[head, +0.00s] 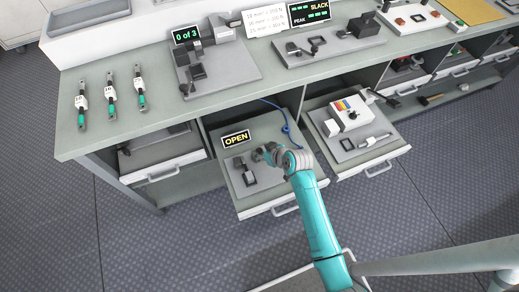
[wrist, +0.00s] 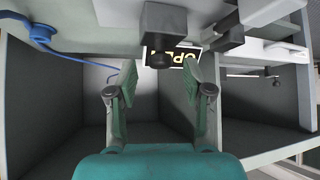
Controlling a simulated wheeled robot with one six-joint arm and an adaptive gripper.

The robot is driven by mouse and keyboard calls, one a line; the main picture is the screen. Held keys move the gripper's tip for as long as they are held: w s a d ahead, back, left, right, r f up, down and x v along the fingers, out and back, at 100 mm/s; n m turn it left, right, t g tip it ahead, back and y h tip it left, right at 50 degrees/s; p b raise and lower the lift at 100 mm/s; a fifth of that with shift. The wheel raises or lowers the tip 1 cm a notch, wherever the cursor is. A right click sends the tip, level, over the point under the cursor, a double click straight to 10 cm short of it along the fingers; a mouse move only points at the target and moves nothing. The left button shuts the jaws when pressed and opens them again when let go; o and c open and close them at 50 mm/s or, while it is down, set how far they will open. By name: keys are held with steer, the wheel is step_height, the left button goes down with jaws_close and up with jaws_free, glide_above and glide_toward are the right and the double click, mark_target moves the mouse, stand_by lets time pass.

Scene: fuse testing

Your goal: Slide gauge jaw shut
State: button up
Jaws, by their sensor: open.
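The gauge sits in the pulled-out middle drawer (head: 284,208), on a grey plate (head: 265,178) with a small dark block and a dark frame (head: 249,178). A sign (head: 236,139) behind it reads OPEN; it also shows in the wrist view (wrist: 186,57). My gripper (head: 262,153) is over this drawer, above the plate, and hides part of the gauge. In the wrist view my gripper (wrist: 160,82) has its fingers apart with nothing between them. I cannot tell which gauge part is the jaw.
The drawer to the right (head: 372,172) is also open and holds a white device with coloured stripes (head: 347,111). A blue cable (head: 289,125) lies at the back between them. Several fixtures, a "0 of 3" display (head: 186,35) and three green-ended links (head: 111,95) are on the bench.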

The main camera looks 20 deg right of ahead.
steer(key=shift+x, duration=1.45)
steer(key=shift+a, duration=0.1)
jaws_close()
